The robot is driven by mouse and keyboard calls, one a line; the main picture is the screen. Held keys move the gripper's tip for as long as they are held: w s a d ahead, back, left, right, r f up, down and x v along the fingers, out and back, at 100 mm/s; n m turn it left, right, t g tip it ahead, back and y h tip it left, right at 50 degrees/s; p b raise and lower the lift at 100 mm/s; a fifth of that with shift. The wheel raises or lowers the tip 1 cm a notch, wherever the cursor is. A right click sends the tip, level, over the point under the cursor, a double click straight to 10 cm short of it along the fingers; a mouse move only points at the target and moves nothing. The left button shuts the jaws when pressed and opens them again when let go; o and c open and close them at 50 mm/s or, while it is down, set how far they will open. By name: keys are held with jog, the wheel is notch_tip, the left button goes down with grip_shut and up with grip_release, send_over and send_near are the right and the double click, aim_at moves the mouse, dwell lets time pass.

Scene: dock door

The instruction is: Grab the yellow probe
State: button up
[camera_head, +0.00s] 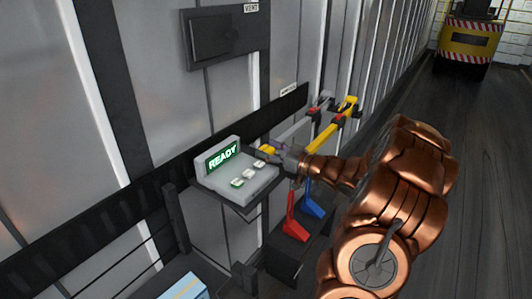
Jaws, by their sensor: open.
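A small yellow piece (265,149), which looks like the yellow probe, shows at the back right end of the grey console, right at my fingertips. My gripper (272,151) is open and points left toward it from the right. I cannot tell whether the fingers touch it or stand around it. My fingers and wrist hide part of that area. A longer yellow bar (325,136) with red parts stands out from the wall behind my wrist.
The console (215,182) has a green READY screen (222,156) and several buttons. A red lever (292,222) and a blue lever (313,201) stand below my wrist. A yellow vehicle (468,43) is far back right. The floor (480,170) right of my arm is clear.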

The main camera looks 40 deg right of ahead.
jog(key=shift+w, duration=0.2)
jog(key=c, duration=1)
